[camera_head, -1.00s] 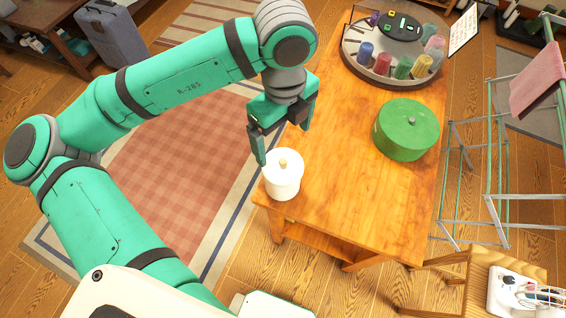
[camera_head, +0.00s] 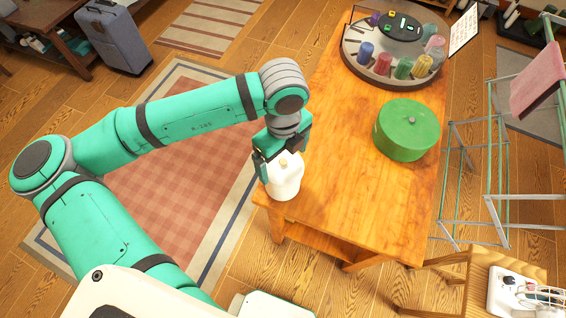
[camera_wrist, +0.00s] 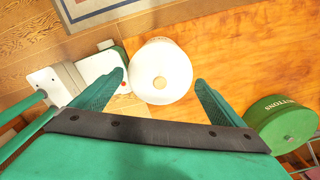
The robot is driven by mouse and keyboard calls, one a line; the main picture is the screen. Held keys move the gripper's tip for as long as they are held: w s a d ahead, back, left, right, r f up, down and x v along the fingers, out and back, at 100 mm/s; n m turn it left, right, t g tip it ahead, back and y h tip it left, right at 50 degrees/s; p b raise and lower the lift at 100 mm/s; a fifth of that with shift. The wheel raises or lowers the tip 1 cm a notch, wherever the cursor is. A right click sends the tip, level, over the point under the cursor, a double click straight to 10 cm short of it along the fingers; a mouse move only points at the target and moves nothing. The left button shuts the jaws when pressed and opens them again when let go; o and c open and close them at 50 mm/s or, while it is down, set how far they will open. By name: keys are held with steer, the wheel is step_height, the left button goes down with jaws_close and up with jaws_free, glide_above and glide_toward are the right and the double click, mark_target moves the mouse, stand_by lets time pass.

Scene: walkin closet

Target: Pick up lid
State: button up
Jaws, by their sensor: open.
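A white canister (camera_head: 285,188) stands upright at the near left corner of the wooden table. My gripper (camera_head: 281,161) is open just above the lid. In the wrist view, the fingers of my gripper (camera_wrist: 156,80) spread to the left and right of the lid and knob, with nothing held. I cannot tell whether a finger touches the lid. The far side of the canister is partly hidden by my gripper in the head view.
The wooden table (camera_head: 335,190) has free room right of the canister. A green round box (camera_head: 407,130) with a lid and knob stands farther back; it also shows in the wrist view (camera_wrist: 281,124). A round tray (camera_head: 352,66) with several coloured spools is at the far end.

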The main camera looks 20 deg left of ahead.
steer(key=shift+c, duration=0.6)
steer(key=c, duration=1.1)
steer(key=shift+s, duration=0.1)
steer(key=shift+c, duration=0.6)
